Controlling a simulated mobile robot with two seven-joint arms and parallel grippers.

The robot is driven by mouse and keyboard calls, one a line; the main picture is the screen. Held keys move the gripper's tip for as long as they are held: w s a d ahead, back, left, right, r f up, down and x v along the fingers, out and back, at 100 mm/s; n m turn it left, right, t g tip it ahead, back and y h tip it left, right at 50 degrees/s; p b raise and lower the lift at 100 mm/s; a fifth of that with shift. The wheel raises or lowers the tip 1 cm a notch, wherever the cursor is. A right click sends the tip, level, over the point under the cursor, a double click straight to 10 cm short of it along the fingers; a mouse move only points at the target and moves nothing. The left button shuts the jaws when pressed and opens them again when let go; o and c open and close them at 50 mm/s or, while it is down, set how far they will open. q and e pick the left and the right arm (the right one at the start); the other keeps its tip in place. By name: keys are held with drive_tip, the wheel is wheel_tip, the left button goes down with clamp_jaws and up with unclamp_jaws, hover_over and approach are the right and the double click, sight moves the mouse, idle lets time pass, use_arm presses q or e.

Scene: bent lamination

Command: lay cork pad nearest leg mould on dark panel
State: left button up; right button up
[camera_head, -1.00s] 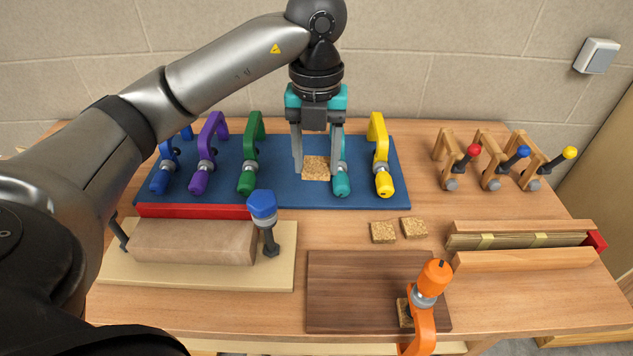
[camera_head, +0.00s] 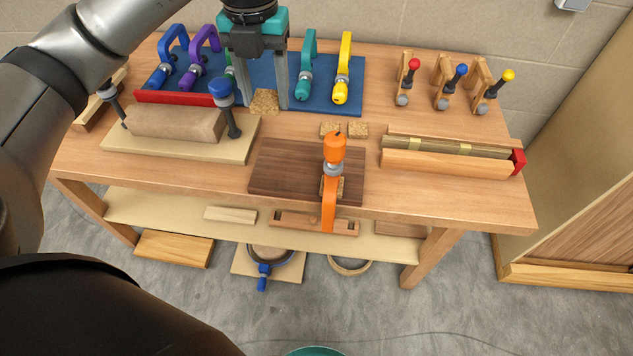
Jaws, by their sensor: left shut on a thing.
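My left gripper (camera_head: 267,103) hangs from above at the front edge of the blue board. It is shut on a cork pad (camera_head: 265,103), seen between its fingers. The dark panel (camera_head: 287,168) lies at the table's front, apart from the gripper. Two loose cork pads, a left one (camera_head: 329,129) and a right one (camera_head: 358,130), lie behind the panel. Another cork pad (camera_head: 340,188) is on the panel's right part, partly hidden by the orange clamp (camera_head: 334,150). The leg mould seems to be the curved block (camera_head: 175,122) on a pale base (camera_head: 140,146). My right gripper is out of view.
Several coloured clamps stand on the blue board (camera_head: 322,106), including a teal one (camera_head: 305,70) and a yellow one (camera_head: 342,75). A blue-topped clamp (camera_head: 226,100) stands beside the block. A strip assembly (camera_head: 447,160) lies right.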

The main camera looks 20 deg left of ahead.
use_arm(q)
drive_tip(key=shift+s+d, duration=0.15)
drive_tip(key=shift+s, duration=0.15)
drive_tip(key=b, duration=0.2)
approach(279, 185)
drive_tip(key=shift+f+b, duration=0.5)
drive_tip(key=shift+f, duration=0.85)
drive_tip(key=shift+f+b, duration=0.35)
drive_tip(key=shift+f, duration=1.55)
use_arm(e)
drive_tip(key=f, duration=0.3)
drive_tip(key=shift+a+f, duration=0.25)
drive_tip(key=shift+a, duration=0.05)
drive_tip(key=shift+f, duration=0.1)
use_arm(q)
drive_tip(key=shift+f, duration=0.2)
drive_tip(key=o, duration=1.3)
drive_tip(key=shift+r, duration=0.1)
